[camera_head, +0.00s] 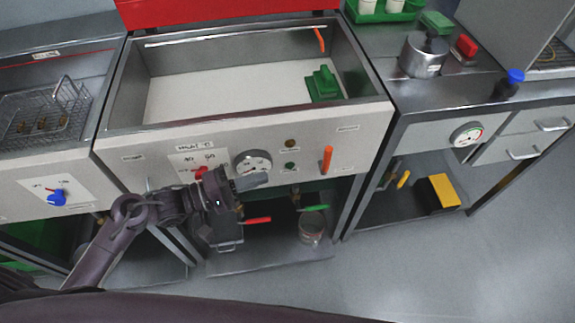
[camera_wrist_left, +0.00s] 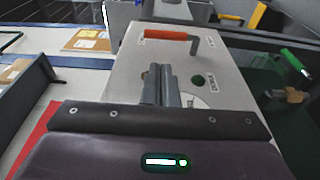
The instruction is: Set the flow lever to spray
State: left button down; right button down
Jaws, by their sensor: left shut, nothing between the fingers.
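An orange lever (camera_head: 327,160) stands upright on the right part of the sink unit's front panel (camera_head: 350,148). It also shows in the left wrist view (camera_wrist_left: 168,35), lying across the panel with small labels near it that are too small to read. My left gripper (camera_head: 262,180) is in front of the panel, left of the orange lever and just below the round gauge (camera_head: 253,163). In the left wrist view its fingers (camera_wrist_left: 160,72) are together and empty, apart from the lever. My right gripper is not in view.
A red knob (camera_head: 201,174) and green button (camera_head: 290,165) are on the same panel. Below are red (camera_head: 257,220) and green (camera_head: 316,208) valve handles. The basin (camera_head: 215,92) above holds a green block (camera_head: 323,84). Floor is clear at right.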

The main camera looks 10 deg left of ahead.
pick_arm(q)
jog(key=x, duration=1.3)
jog(key=shift+d+p, duration=0.15)
jog(key=shift+p, duration=0.2)
jog(key=shift+w, duration=0.15)
